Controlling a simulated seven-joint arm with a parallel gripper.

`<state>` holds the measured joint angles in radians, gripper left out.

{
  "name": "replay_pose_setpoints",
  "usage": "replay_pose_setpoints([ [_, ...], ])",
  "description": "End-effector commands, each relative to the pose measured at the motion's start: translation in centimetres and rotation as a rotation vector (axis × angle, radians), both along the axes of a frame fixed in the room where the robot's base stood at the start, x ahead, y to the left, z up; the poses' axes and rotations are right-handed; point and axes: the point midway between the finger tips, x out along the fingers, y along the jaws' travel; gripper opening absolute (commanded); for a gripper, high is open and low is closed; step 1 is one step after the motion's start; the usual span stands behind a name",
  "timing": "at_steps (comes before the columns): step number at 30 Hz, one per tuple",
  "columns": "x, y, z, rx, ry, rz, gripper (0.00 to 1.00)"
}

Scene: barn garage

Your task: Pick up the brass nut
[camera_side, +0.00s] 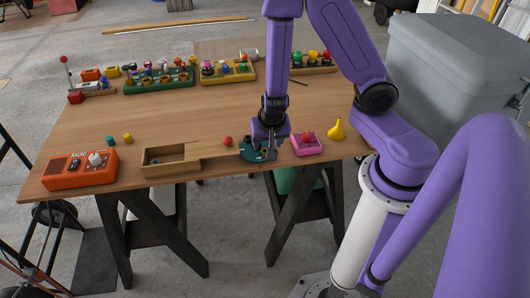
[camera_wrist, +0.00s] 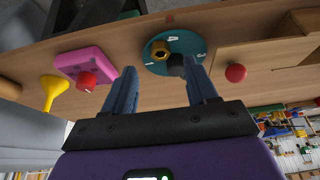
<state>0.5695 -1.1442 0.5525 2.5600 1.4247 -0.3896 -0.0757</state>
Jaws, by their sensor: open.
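The brass nut (camera_wrist: 160,50) is a small gold ring-shaped piece on a round teal plate (camera_wrist: 190,42) in the wrist view. A dark round peg or knob (camera_wrist: 176,66) stands beside it, close to one finger. My gripper (camera_wrist: 159,68) is open and empty, its two fingers pointing at the plate with the nut ahead of the gap between them. In the side view my gripper (camera_side: 269,140) is low over the teal plate (camera_side: 258,155) near the table's front edge. I cannot make out the nut there; the gripper hides part of the plate.
A red ball (camera_side: 228,141) and a wooden box (camera_side: 172,160) lie left of the plate. An orange radio (camera_side: 80,172) is far left. The table middle is clear.

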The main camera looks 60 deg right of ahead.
Motion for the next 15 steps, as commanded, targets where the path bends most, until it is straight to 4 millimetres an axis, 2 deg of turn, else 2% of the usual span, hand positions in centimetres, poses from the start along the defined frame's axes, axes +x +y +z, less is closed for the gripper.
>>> replay_pose_setpoints([
  [8, 0.2, -0.2, -0.6, 0.002, 0.001, -0.001, 0.57],
  [15, 1.0, -1.1, -2.6, 0.001, 0.003, -0.002, 0.57],
])
